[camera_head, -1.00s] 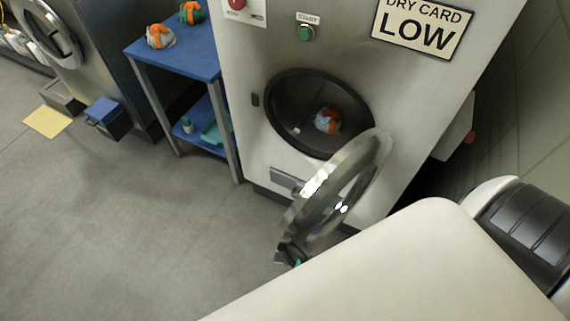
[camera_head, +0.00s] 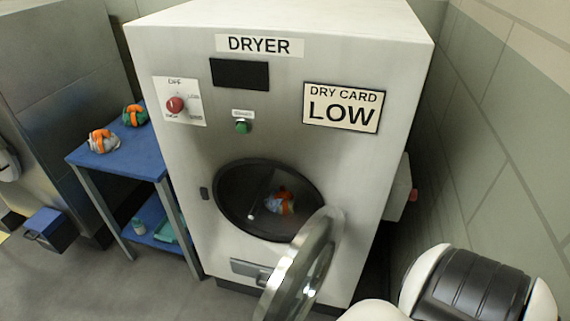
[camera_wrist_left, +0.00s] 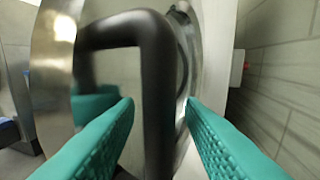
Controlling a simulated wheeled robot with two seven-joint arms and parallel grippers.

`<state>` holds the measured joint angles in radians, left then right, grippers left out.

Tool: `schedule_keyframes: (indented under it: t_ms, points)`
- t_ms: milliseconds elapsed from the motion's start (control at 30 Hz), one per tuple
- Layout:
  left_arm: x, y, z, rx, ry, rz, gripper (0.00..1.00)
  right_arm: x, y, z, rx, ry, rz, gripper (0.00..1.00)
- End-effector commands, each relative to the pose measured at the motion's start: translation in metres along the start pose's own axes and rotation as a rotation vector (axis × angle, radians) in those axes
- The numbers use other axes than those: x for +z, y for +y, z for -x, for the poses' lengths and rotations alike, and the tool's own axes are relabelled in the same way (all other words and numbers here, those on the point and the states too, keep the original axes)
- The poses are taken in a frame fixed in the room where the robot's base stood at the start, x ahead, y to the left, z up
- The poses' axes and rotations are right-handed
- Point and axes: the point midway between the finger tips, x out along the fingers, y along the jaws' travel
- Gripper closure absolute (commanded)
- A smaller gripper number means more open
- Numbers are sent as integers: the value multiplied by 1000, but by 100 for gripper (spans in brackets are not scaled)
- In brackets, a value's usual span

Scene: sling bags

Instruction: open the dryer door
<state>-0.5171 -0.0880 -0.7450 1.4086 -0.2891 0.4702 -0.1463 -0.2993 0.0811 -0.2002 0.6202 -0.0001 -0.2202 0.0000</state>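The dryer (camera_head: 185,160) has its round door (camera_head: 330,250) swung open to the right, clear of the dark opening (camera_head: 235,205). In the left wrist view, the black door handle (camera_wrist_left: 158,110) stands upright between the two green fingers of my left gripper (camera_wrist_left: 160,105). The fingers are apart, with small gaps seen on both sides of the handle. Contact cannot be told. My left gripper is out of the head view. My right gripper is in neither view.
A blue two-level stand (camera_head: 125,160) with two coloured bundles is left of the dryer. A blue box (camera_head: 48,228) is on the floor. A tiled wall (camera_head: 500,110) is close on the right. Grey floor (camera_head: 130,290) is free in front.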

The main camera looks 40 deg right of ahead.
Motion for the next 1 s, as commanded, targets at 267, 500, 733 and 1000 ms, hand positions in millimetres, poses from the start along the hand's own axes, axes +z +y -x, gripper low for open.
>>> schedule_keyframes:
  t_ms: [267, 500, 733, 1000]
  points:
    - [-2, -1, 37, -2, 4, 0, 64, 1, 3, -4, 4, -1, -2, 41]
    - [-2, -1, 88, -1, 3, 0, 64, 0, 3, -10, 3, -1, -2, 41]
    - [-1, -1, 115, -1, 1, 0, 64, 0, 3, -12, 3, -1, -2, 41]
    - [0, 0, 119, 0, 0, 0, 64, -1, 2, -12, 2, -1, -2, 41]
